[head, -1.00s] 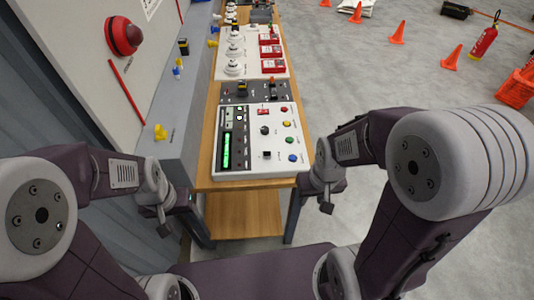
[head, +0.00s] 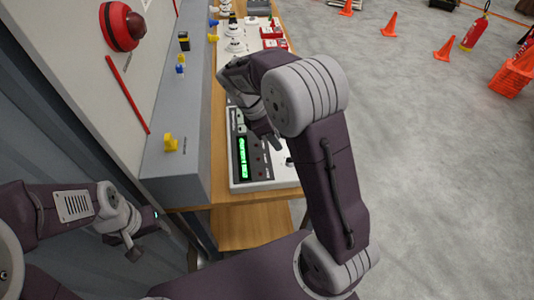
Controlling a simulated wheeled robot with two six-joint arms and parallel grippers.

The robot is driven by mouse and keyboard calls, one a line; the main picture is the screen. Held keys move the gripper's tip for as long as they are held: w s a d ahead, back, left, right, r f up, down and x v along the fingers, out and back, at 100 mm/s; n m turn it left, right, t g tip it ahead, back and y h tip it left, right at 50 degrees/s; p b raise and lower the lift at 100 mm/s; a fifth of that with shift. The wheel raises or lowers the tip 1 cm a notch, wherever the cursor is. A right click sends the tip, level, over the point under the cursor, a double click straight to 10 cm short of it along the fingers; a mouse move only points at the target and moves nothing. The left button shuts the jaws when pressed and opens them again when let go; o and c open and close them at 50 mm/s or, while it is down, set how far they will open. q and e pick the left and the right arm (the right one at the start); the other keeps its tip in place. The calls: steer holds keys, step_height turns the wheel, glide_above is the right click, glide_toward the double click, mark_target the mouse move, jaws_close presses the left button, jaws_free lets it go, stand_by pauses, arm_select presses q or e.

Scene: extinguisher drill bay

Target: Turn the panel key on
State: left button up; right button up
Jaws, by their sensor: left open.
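The white control panel (head: 265,184) lies on the wooden table, with its lit green display (head: 243,157) showing at the left. My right arm reaches across it from the right and hides most of its knobs and buttons. I cannot make out the panel key. My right gripper (head: 274,143) is over the panel, just right of the display, pointing down. Its jaws are too small and covered to read, and I cannot tell whether it touches anything. My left gripper (head: 131,250) is open and empty, low at the left, apart from the panel and in front of the grey ledge.
A grey ledge (head: 178,150) with yellow and blue fittings runs along the left of the wooden table (head: 238,238). A red alarm dome (head: 121,27) is on the wall. White domed devices (head: 235,45) stand farther back. Orange cones (head: 395,27) and a red extinguisher (head: 474,33) stand on the floor.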

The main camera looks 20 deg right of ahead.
steer(key=x, duration=0.5)
steer(key=s+d+x, duration=0.1)
steer(key=x, duration=0.2)
steer(key=shift+s, duration=0.15)
steer(key=shift+s+d+f, duration=0.25)
steer(key=shift+s+d, duration=0.05)
steer(key=shift+d, duration=0.1)
steer(key=shift+w+a, duration=0.15)
steer(key=c, duration=0.5)
arm_select(q)
steer(key=shift+s+d+r, duration=0.15)
steer(key=shift+s+d, duration=0.4)
steer(key=shift+s, duration=0.15)
arm_select(e)
jaws_close()
